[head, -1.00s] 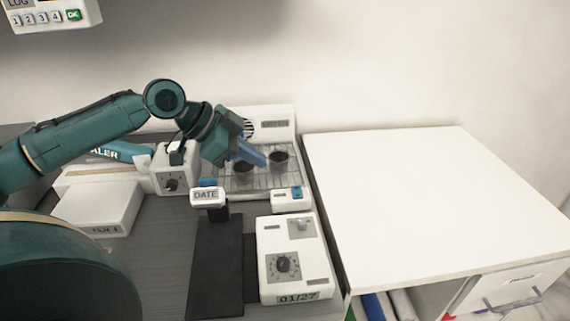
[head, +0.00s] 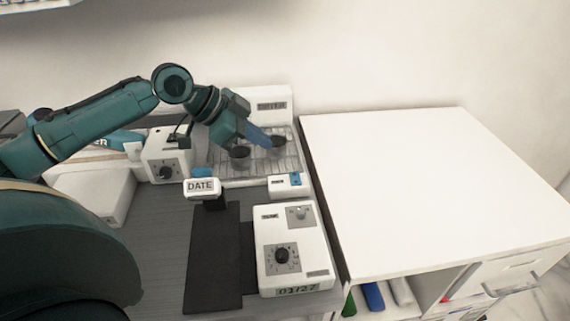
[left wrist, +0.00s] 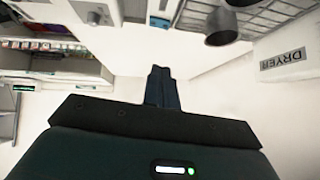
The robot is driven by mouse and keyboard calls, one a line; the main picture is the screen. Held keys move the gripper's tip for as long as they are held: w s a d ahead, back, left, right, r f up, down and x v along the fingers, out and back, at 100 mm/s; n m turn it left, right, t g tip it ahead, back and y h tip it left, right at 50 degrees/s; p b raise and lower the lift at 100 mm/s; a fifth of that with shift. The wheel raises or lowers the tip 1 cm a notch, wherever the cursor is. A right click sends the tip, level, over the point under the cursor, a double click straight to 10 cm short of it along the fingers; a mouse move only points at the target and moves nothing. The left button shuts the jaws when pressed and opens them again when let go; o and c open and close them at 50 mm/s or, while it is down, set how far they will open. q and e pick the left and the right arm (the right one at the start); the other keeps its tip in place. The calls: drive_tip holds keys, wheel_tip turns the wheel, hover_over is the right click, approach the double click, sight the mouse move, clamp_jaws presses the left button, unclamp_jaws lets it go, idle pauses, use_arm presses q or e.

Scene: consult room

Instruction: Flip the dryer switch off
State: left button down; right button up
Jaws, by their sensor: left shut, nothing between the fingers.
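The dryer is a white unit with a label (head: 272,105) at the back of the bench, behind a wire rack (head: 205,175) holding two dark cups. Its DRYER label also shows in the left wrist view (left wrist: 283,59). My left gripper (head: 266,142) is shut and empty, its blue fingers over the rack beside the right cup (head: 279,150), in front of the dryer. My right gripper is out of view.
A white dial unit (head: 291,225) is nearer. A dial box (head: 165,158) stands at left. The white cabinet top (head: 420,190) at right is clear.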

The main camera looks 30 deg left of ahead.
use_arm(q)
drive_tip(key=p, duration=0.1)
hover_over(297, 174)
drive_tip(key=s+a, duration=0.2)
drive_tip(key=f, duration=0.5)
drive_tip(key=shift+s+d, duration=0.15)
drive_tip(key=shift+d, duration=0.1)
wheel_tip(297, 174, down, 3)
drive_tip(key=shift+a+r, duration=0.1)
drive_tip(key=shift+a, duration=0.05)
drive_tip(key=shift+a+f, duration=0.1)
drive_tip(key=shift+f, duration=0.65)
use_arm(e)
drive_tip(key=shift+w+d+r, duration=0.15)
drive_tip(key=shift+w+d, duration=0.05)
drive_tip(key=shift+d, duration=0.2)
use_arm(q)
drive_tip(key=shift+w, duration=0.2)
drive_tip(key=shift+w+f, duration=0.1)
drive_tip(key=shift+w, duration=0.05)
drive_tip(key=shift+s, duration=0.25)
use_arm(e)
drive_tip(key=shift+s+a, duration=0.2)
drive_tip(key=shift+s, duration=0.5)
